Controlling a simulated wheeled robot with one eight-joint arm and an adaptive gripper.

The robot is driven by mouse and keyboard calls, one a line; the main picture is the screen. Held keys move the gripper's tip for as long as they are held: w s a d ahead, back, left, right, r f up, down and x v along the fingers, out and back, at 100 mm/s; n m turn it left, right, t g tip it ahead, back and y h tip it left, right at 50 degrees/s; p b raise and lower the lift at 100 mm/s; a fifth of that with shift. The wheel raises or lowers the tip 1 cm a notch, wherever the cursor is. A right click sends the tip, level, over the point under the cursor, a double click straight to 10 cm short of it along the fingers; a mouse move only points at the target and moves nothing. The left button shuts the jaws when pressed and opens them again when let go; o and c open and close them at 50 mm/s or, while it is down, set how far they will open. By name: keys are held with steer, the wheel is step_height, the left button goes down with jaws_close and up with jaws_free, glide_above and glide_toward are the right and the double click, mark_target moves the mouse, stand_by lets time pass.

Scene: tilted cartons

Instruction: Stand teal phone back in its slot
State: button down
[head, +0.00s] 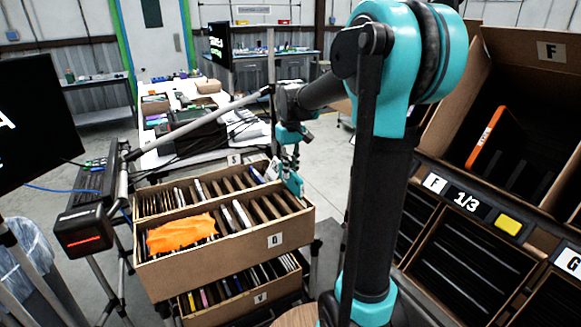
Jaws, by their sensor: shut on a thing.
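My gripper (290,168) is at the right end of the cardboard carton labelled G (235,255), over its back right part. It is small in the picture and points down. The gripper is shut on a small slanted teal shape (293,183), which looks like the teal phone. Its outline is hard to tell from my teal gripper parts. The G carton is tilted and divided into slots. Several slots on its right side look empty, and a few pale and dark phones stand near its middle. Whether the phone touches a slot is unclear.
An orange cloth (181,233) covers the left slots of the G carton. A carton labelled S (234,160) stands behind it, and another filled carton (240,297) is below. At right, a rack carton (545,60) labelled F holds an orange phone (486,136).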

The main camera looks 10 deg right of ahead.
steer(key=shift+f, duration=4.9)
steer(key=shift+f, duration=0.3)
steer(key=c, duration=1.5)
jaws_free()
steer(key=shift+o, duration=0.2)
step_height(320, 180, up, 12)
steer(key=shift+s, duration=0.1)
steer(key=shift+r, duration=3.5)
